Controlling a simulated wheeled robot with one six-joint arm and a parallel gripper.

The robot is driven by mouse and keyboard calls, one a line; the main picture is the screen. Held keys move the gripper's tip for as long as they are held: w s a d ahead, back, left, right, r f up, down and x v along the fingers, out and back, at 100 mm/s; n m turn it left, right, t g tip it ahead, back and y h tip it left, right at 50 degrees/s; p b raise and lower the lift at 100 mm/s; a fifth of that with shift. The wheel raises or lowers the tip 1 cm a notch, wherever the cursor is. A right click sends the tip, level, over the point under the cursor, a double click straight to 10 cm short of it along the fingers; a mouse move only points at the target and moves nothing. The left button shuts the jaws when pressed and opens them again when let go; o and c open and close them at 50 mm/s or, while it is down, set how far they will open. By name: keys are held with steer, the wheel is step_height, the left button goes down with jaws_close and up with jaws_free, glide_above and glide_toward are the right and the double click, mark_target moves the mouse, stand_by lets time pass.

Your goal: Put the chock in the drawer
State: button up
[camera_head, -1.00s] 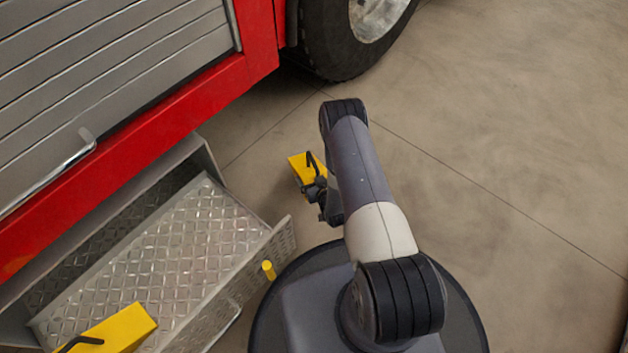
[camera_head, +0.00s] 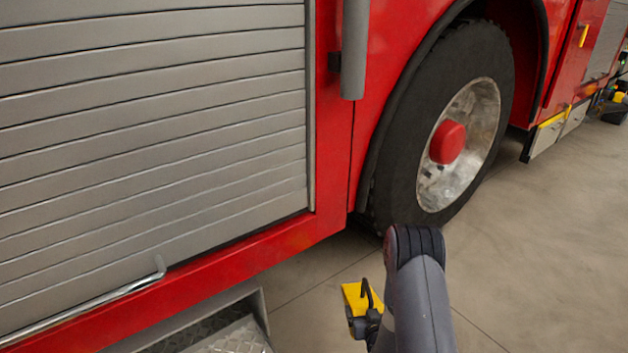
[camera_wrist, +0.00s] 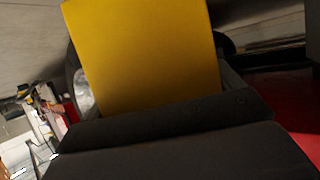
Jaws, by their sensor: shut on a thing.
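A yellow chock (camera_head: 354,298) with a dark handle is in my gripper (camera_head: 366,318), at the lower middle of the head view. My gripper is shut on it, and my arm hides part of the gripper. In the wrist view the chock (camera_wrist: 145,55) fills the upper middle, above the dark gripper body (camera_wrist: 165,130). The open drawer (camera_head: 235,338) shows only in part at the bottom left of the head view, with a diamond-plate floor. The chock is to the right of the drawer. The rest of the drawer is out of view.
A red truck with a grey roller shutter (camera_head: 160,120) and a silver bar handle (camera_head: 110,297) stands behind the drawer. Its large wheel (camera_head: 450,125) is beyond my arm. Bare concrete floor (camera_head: 545,260) lies to the right.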

step_height(320, 180, up, 14)
glide_above(370, 298)
steer(key=shift+m+h, duration=0.3)
steer(key=shift+h, duration=0.1)
steer(key=s+r+p, duration=0.2)
steer(key=r+p, duration=1)
steer(key=s+r+p, duration=0.3)
steer(key=r+p, duration=0.9)
steer(key=p, duration=0.1)
steer(key=s+r+p, duration=0.3)
steer(key=r+p, duration=0.9)
steer(key=shift+s+m+p, duration=0.15)
steer(key=shift+m+p, duration=0.15)
steer(key=shift+p, duration=0.1)
